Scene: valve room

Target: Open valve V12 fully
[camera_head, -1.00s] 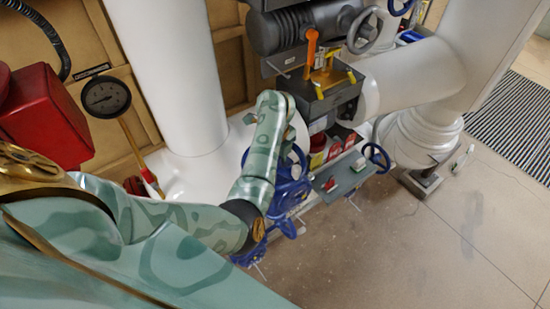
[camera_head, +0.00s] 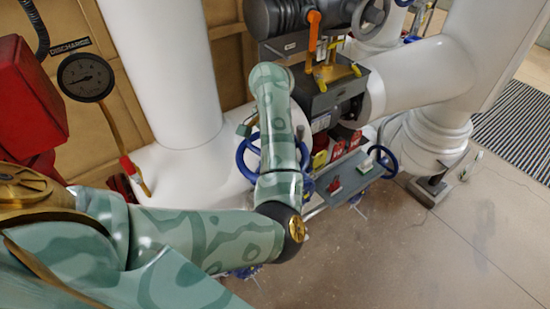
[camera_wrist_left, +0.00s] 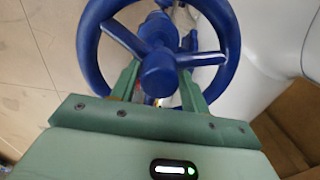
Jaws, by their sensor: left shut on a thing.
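A blue handwheel (camera_wrist_left: 85,45) with spokes and a round hub (camera_wrist_left: 158,75) fills the upper part of the left wrist view. My left gripper (camera_wrist_left: 160,88) is shut on this wheel, its two green fingers on either side of the hub. In the head view my left arm covers most of the gripper. Part of a blue handwheel (camera_head: 243,160) shows left of the forearm there, low beside the white pipework. No tag reading V12 is legible. My right gripper is in neither view.
A grey shelf (camera_head: 350,180) with small red items and another blue handwheel (camera_head: 381,162) stand right of my forearm. A dark machine with an orange lever (camera_head: 313,35) is above. A gauge (camera_head: 87,77) marked DISCHARGE is at left. Floor at the lower right is clear.

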